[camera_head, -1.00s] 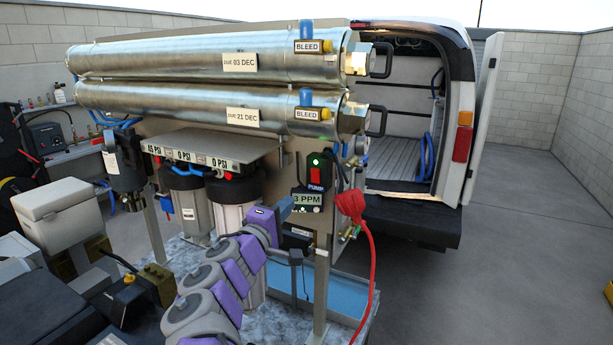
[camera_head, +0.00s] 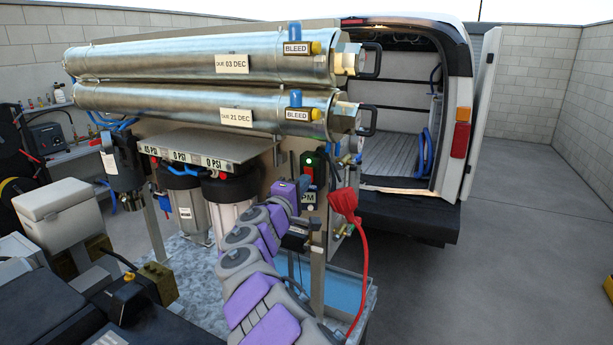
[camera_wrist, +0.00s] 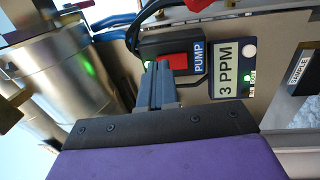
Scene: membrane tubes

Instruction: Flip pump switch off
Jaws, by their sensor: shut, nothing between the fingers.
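The pump switch is a red rocker (camera_wrist: 172,62) on a dark box labelled PUMP in the wrist view, partly hidden behind my fingertips. In the head view its box (camera_head: 311,166) shows a lit green light, on the panel under the steel tubes. My gripper (camera_wrist: 163,68) is shut and empty, its fingertips right at or just in front of the rocker; I cannot tell whether they touch it. In the head view my gripper (camera_head: 303,183) is beside the switch box.
A 3 PPM display (camera_wrist: 228,74) sits beside the switch. Steel membrane tubes (camera_head: 200,105) lie above. Open floor (camera_head: 520,250) is at the right.

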